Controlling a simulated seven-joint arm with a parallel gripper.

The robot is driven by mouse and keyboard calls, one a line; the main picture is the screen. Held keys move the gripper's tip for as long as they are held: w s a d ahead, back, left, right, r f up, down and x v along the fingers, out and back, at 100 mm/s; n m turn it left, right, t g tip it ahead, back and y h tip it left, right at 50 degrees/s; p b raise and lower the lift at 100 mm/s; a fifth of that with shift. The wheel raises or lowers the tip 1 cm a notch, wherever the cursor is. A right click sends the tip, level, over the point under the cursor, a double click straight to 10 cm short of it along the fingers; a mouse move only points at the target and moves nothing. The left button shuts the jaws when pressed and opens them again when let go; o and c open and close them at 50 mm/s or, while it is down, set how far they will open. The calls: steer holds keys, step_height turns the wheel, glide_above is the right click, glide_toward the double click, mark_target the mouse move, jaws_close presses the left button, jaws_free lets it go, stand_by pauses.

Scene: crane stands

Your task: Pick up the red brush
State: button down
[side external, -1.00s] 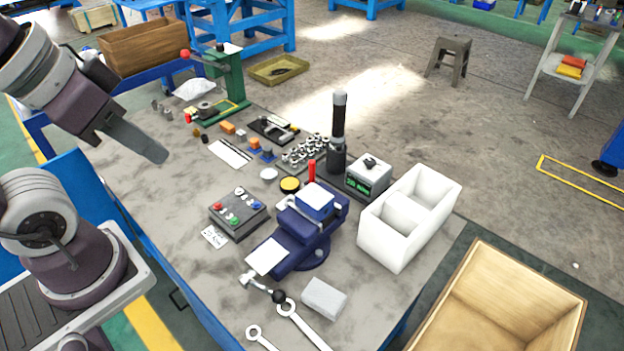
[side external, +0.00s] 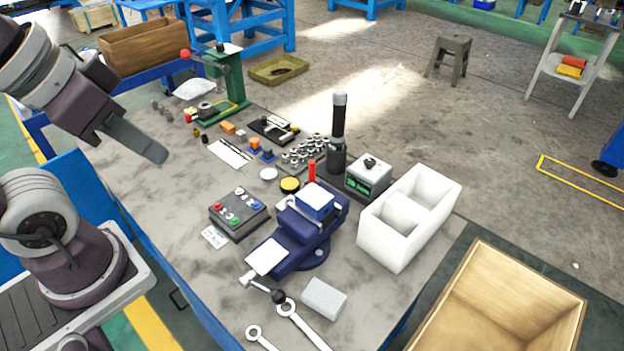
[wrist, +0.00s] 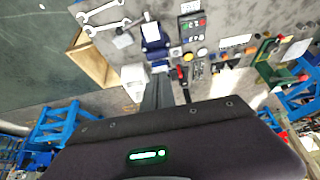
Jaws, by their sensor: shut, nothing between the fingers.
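A small upright red object (side external: 312,171), which may be the red brush, stands on the workbench (side external: 165,205) behind the blue vise (side external: 300,240). Its bristles cannot be made out. A red patch (wrist: 181,73) beside the vise (wrist: 152,33) in the wrist view looks like the same object. My gripper (side external: 160,156) is shut and empty, high at the left of the bench and well apart from the red object. In the wrist view its dark fingers (wrist: 160,80) point toward the bench.
A tall black cylinder (side external: 338,125) and a display box (side external: 368,178) stand close to the red object. A white divided bin (side external: 386,252) is to the right. A button box (side external: 238,230) and wrenches (side external: 303,328) lie nearer. The bench's left part is mostly clear.

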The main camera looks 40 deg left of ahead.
steer(key=c, duration=1.3)
jaws_free()
steer(key=n+g, duration=0.5)
steer(key=n, duration=1.5)
glide_above(312, 171)
step_height(312, 171, down, 21)
steer(key=shift+n+g, duration=0.3)
steer(key=shift+n, duration=0.2)
steer(key=f, duration=1.3)
steer(key=shift+w+a+f, duration=0.1)
steer(key=shift+w+a, duration=0.2)
